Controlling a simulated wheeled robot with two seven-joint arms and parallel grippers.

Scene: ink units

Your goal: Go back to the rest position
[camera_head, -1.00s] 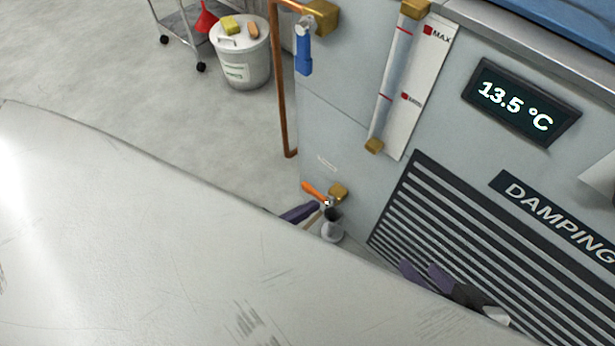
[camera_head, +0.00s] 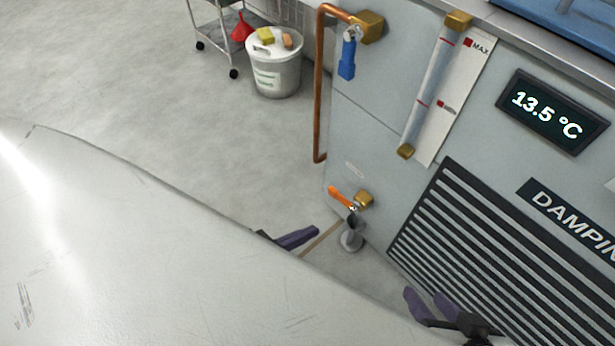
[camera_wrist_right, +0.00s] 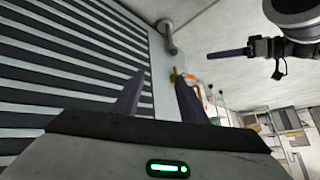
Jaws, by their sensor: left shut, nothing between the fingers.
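My left gripper (camera_head: 298,238) shows only in part, its purple fingers shut and empty, left of a small grey metal vessel (camera_head: 351,238). The rest of it is hidden behind my own white body. The left gripper's purple fingers also show in the right wrist view (camera_wrist_right: 232,53), at the upper right. My right gripper (camera_head: 431,304) is low in front of the black louvred grille (camera_head: 455,235). In the right wrist view its two purple fingers (camera_wrist_right: 158,98) stand apart with nothing between them.
An orange-handled valve (camera_head: 341,197) sits above the vessel on the grey cabinet. A blue-handled valve (camera_head: 347,60), copper pipe (camera_head: 319,100) and sight gauge (camera_head: 432,90) are higher up. A lidded bucket (camera_head: 275,75) and trolley (camera_head: 214,25) stand behind.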

